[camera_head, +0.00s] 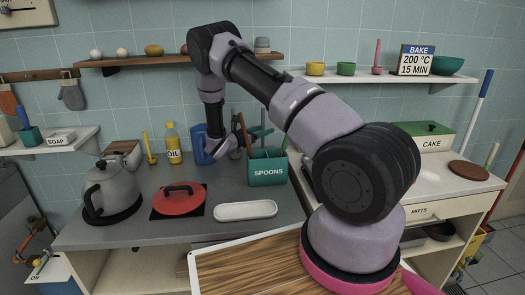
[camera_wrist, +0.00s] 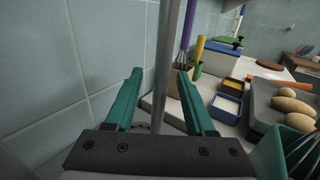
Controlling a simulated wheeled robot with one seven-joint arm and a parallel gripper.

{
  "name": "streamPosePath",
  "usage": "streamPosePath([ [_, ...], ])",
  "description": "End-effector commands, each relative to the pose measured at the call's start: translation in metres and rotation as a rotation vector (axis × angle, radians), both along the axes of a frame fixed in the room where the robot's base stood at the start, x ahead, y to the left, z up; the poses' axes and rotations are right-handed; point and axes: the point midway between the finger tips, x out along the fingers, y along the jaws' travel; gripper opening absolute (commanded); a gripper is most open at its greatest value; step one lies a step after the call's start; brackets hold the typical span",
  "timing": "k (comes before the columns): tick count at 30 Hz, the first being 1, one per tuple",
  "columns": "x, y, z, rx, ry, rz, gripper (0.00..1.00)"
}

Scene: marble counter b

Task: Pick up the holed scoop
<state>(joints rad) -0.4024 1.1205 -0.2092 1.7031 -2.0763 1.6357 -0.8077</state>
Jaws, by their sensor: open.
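My gripper (camera_wrist: 160,76) is open, with its two teal fingers apart. In the wrist view a thin grey metal rod (camera_wrist: 166,60) runs upright between the fingers, with a gap on both sides. It looks like a utensil handle, but no holed head shows, so I cannot tell whether it is the holed scoop. In the head view my gripper (camera_head: 257,133) is just above the teal box marked SPOONS (camera_head: 267,172), partly hidden by my arm.
A blue jug (camera_head: 203,150) and an oil bottle (camera_head: 173,143) stand left of the box. A white dish (camera_head: 246,210), red-lidded pan (camera_head: 179,199) and kettle (camera_head: 112,187) are in front.

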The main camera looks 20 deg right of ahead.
Motion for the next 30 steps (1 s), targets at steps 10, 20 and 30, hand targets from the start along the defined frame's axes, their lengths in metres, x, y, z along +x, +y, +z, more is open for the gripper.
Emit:
streamPosePath([
  [10,0.01,-0.027,-0.001,0.0,0.0,0.0,0.55],
  [20,0.01,-0.026,-0.001,0.0,0.0,0.0,0.0],
  [30,0.01,-0.026,-0.001,0.0,0.0,0.0,0.0],
])
